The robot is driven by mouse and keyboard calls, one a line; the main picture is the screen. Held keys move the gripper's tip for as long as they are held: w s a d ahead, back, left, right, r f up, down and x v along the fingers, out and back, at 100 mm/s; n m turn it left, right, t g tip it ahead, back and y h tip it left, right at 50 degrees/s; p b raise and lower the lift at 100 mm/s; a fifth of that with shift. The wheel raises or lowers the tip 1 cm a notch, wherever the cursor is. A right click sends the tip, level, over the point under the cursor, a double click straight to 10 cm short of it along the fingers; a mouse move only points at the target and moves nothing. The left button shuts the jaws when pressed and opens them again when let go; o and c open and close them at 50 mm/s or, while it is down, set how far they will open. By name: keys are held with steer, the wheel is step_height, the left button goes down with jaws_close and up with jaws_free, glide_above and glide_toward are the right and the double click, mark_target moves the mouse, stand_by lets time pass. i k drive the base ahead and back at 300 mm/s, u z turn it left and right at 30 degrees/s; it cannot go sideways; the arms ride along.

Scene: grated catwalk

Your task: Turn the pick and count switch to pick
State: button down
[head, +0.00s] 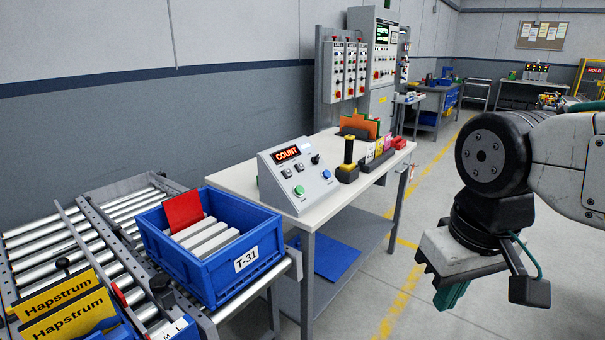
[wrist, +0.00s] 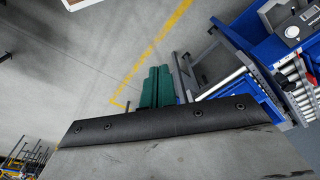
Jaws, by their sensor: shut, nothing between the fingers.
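A grey sloped control box (head: 300,178) stands on the white table in the head view. Its display (head: 287,154) reads COUNT in lit letters. A black knob switch (head: 315,159) is at the upper right of its face; I cannot read its labels or exact pointing. Green (head: 299,191) and blue (head: 326,174) buttons and small rocker switches are also on the face. My gripper (head: 451,296), with green fingers, hangs to the right of the table, well apart from the box. The fingers also show in the wrist view (wrist: 157,87), shut and empty over the floor.
A blue T-31 crate (head: 210,272) sits on the roller conveyor (head: 70,237) left of the table (head: 235,177). A yellow-and-black handled tool (head: 348,160) and a card holder (head: 378,160) stand right of the box. The floor (head: 440,180) between table and arm is clear.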

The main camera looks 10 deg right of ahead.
mark_target(315, 160)
steer(key=z, duration=0.5)
steer(key=k, duration=0.65)
steer(key=z, duration=0.55)
steer(key=i, duration=0.8)
steer(key=u, duration=0.7)
steer(key=i, duration=0.85)
steer(key=u, duration=0.45)
